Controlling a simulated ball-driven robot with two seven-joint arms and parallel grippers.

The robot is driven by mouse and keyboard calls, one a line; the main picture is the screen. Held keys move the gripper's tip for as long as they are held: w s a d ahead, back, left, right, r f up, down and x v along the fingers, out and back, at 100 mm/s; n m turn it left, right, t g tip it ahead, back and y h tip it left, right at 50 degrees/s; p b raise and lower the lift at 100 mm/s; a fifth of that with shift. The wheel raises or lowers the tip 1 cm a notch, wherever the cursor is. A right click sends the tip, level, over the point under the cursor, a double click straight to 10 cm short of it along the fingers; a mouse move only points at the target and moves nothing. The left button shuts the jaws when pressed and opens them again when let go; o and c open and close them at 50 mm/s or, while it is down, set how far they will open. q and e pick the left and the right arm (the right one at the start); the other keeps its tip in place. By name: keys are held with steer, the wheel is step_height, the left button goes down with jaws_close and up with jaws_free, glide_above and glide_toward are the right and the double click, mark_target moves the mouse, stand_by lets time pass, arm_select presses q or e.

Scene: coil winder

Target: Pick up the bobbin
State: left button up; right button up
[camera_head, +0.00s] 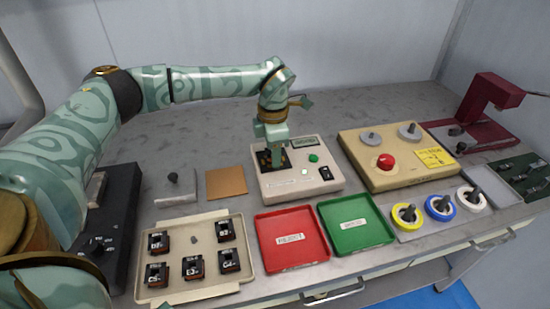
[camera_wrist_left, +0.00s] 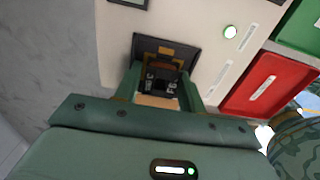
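A black bobbin with white lettering (camera_wrist_left: 160,82) sits at the dark square fixture (camera_wrist_left: 140,44) of the white tester (camera_head: 310,184). My left gripper (camera_head: 274,164) points down over this fixture. In the left wrist view its two green fingers stand on either side of the bobbin. The fingers are close to its sides, but I cannot tell whether they press on it. In the head view the gripper hides most of this bobbin. Several similar labelled bobbins (camera_head: 195,266) stand upright in the beige tray (camera_head: 196,224). My right gripper is not in view.
A red tray (camera_head: 290,238) and a green tray (camera_head: 354,220) lie in front of the tester. A beige winder box (camera_head: 385,180) with a red button stands to the right, near wire spools (camera_head: 439,207). The back of the table (camera_head: 360,107) is clear.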

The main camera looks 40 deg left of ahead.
arm_select(q)
steer(key=shift+r, duration=0.2)
steer(key=shift+c, duration=0.3)
steer(key=c, duration=0.6)
steer(key=shift+c, duration=0.2)
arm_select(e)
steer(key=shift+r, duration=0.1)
